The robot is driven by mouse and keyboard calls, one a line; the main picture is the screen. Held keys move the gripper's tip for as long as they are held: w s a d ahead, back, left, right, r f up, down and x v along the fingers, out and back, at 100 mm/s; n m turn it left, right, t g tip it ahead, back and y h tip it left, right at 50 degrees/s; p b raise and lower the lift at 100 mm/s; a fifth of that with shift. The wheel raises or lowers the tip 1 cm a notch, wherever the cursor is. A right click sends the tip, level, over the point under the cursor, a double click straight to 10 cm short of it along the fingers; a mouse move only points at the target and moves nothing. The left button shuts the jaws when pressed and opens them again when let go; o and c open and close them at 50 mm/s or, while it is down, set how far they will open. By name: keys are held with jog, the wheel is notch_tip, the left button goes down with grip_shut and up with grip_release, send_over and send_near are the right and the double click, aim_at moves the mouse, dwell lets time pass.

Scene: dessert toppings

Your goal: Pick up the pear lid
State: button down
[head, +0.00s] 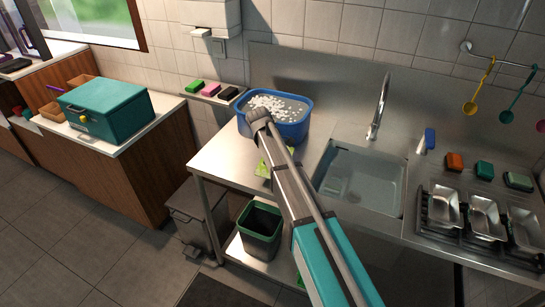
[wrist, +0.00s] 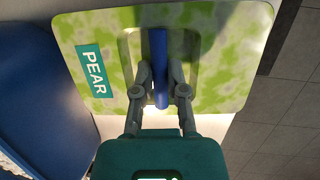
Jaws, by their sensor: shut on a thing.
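The pear lid (wrist: 207,92) is a square, mottled green and white lid with rounded corners. It has a teal label reading "PEAR" (wrist: 92,70) and a blue bar handle (wrist: 160,48). In the wrist view, my gripper (wrist: 160,88) is shut on the handle, with a finger on each side. In the head view, a green part of the lid (head: 263,168) shows beside my arm near the front of the steel counter. My arm hides the rest of it and my gripper there. I cannot tell whether the lid touches the counter.
A blue tub (head: 290,131) with white pieces stands behind on the steel counter (head: 222,160); its side (wrist: 35,80) also shows in the wrist view. A sink (head: 360,180) lies to the right. A dark bin (head: 261,228) sits below. Metal trays (head: 486,216) stand far right.

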jog(key=s+r+p, duration=0.1)
jog(key=r, duration=0.1)
jog(key=s+d+r+p, duration=0.1)
jog(key=s+r+p, duration=0.2)
jog(key=p, duration=0.1)
jog(key=shift+s+d+r, duration=0.2)
jog(key=shift+s+r, duration=0.1)
jog(key=shift+r, duration=0.1)
jog(key=s+d+r+p, duration=0.2)
jog(key=s+r+p, duration=0.1)
jog(key=s, duration=0.5)
jog(key=shift+d, duration=0.2)
